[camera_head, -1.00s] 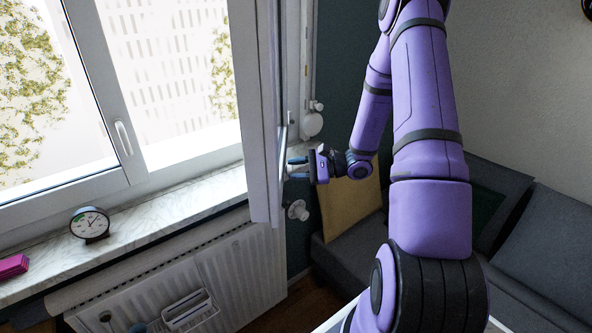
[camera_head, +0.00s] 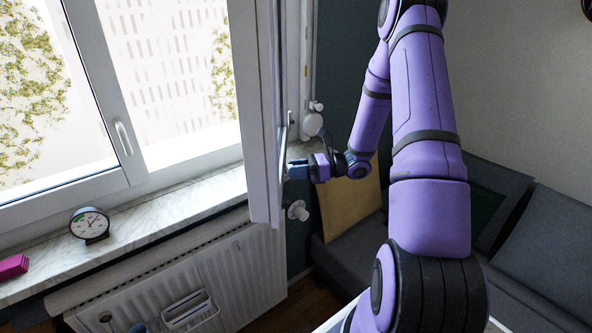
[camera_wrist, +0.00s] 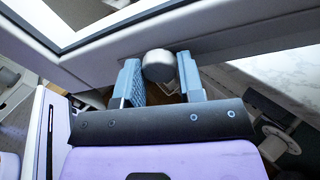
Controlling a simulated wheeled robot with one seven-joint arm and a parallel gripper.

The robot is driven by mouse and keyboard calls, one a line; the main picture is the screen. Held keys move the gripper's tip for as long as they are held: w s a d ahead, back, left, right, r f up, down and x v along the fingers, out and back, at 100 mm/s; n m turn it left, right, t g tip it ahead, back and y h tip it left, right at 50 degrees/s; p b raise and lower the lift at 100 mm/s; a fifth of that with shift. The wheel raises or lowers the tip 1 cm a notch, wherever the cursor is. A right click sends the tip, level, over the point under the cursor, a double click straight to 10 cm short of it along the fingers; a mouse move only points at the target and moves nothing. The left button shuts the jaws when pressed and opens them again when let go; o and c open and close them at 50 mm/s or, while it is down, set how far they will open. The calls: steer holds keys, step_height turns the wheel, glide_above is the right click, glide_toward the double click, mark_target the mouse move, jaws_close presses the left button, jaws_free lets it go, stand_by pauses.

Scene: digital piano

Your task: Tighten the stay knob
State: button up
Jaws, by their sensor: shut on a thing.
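The stay knob (camera_wrist: 158,65) is a round grey knob at the edge of the window frame in the wrist view. My gripper (camera_wrist: 162,80) has one blue-grey finger on each side of it and is shut on it. In the head view my gripper (camera_head: 290,170) is at the edge of the open window sash (camera_head: 258,150), low on it and below the sash handle. The knob cannot be made out there, as the fingers cover that spot.
A white radiator valve (camera_head: 298,211) sticks out below my gripper, beside the radiator (camera_head: 245,265). A round clock (camera_head: 90,224) and a pink object (camera_head: 12,267) are on the marble sill (camera_head: 150,232). A grey sofa (camera_head: 345,255) with a tan panel (camera_head: 345,205) stands to the right.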

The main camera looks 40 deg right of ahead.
steer(key=m+y, duration=0.1)
steer(key=m, duration=0.5)
steer(key=shift+f, duration=0.1)
stand_by(0.5)
steer(key=o, duration=0.9)
steer(key=shift+d, duration=0.1)
steer(key=v, duration=1)
steer(key=shift+s+d, duration=0.15)
steer(key=shift+d, duration=0.1)
